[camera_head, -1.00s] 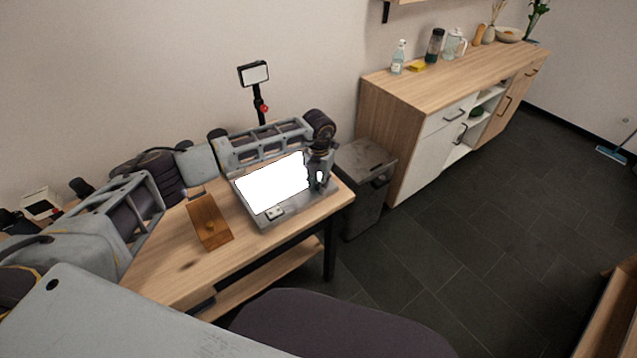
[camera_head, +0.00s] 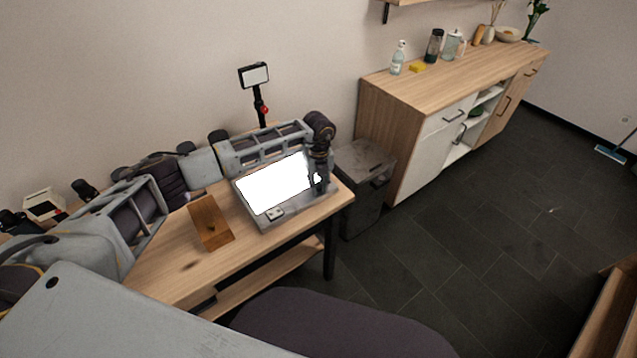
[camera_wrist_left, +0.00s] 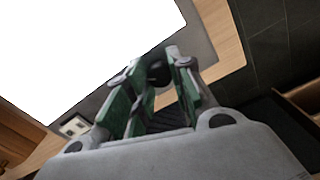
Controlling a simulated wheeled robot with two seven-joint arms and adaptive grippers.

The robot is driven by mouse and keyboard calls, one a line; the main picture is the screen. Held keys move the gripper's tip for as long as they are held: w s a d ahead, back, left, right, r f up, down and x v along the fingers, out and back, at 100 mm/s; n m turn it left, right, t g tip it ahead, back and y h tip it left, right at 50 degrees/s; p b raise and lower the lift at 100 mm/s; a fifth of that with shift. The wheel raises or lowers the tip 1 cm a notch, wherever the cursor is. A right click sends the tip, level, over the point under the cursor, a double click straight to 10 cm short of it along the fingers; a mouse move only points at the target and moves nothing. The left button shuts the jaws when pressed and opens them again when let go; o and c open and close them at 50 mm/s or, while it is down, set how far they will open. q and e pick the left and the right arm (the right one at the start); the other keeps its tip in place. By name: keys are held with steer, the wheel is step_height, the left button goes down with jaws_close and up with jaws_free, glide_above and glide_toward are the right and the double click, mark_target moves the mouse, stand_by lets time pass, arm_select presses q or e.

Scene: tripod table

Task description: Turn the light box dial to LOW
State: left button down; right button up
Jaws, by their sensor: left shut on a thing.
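The light box (camera_head: 292,213) lies on the wooden table with its white panel brightly lit. In the left wrist view its grey frame (camera_wrist_left: 197,38) borders the glowing panel. A dark round dial (camera_wrist_left: 157,72) shows between the fingertips of my left gripper (camera_wrist_left: 160,70). In the head view my left gripper (camera_head: 318,187) points down at the right end of the light box and hides the dial there. It is shut on the dial. The dial's markings and pointer cannot be read. My right gripper is not in view.
A small pale plate (camera_head: 274,213) sits on the box's front frame. A wooden block with a knob (camera_head: 210,224) lies left of the box. A phone-like device on a stand (camera_head: 254,76) rises behind. A grey bin (camera_head: 362,168) stands right of the table (camera_head: 165,270).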

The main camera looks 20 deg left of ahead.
mark_target(318, 186)
arm_select(q)
steer(key=shift+n, duration=0.8)
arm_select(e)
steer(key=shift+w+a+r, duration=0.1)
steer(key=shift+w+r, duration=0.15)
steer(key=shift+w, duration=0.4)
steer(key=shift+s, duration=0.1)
arm_select(q)
steer(key=c, duration=1.2)
jaws_free()
steer(key=shift+r, duration=0.8)
step_height(318, 186, up, 10)
steer(key=shift+r, duration=0.2)
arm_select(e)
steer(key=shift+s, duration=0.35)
